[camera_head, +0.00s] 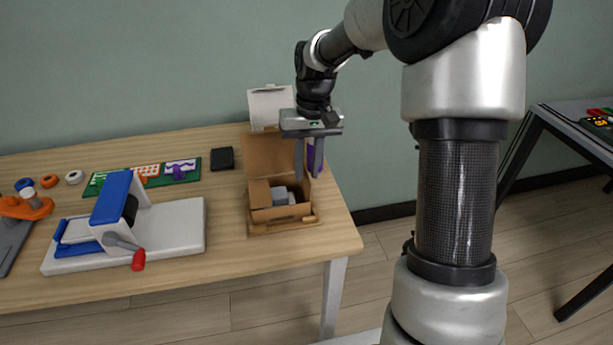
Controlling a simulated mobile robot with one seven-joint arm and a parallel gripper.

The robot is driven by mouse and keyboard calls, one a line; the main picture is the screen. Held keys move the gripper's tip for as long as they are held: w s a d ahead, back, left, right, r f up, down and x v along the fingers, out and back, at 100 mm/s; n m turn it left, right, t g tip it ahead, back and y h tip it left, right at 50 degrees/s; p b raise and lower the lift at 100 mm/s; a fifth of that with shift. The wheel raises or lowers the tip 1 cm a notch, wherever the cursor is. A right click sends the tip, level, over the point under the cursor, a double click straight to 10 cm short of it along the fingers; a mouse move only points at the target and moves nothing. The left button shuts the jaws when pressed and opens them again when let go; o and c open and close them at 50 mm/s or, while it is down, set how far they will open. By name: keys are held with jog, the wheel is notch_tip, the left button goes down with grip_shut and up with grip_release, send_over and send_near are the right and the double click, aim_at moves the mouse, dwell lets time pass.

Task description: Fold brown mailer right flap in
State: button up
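The brown mailer (285,214) is an open cardboard box near the right end of the wooden table. Its lid (268,155) stands up at the back. A flap (260,193) shows at its left side. Light grey items (283,195) lie inside it. My gripper (308,172) points down over the right rear part of the box, with its two fingers spread apart. The right flap is hard to make out behind and below the fingers. I cannot tell whether a finger touches it.
A white box (269,104) stands behind the mailer, and a purple object (312,158) is partly hidden by my gripper. A blue and white press with a red-tipped handle (138,258) is left of the mailer. A black square (222,158) and a green board (180,172) lie farther back.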

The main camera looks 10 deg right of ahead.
jog(key=shift+f, duration=0.85)
jog(key=shift+c, duration=0.5)
grip_shut()
jog(key=shift+a, duration=0.2)
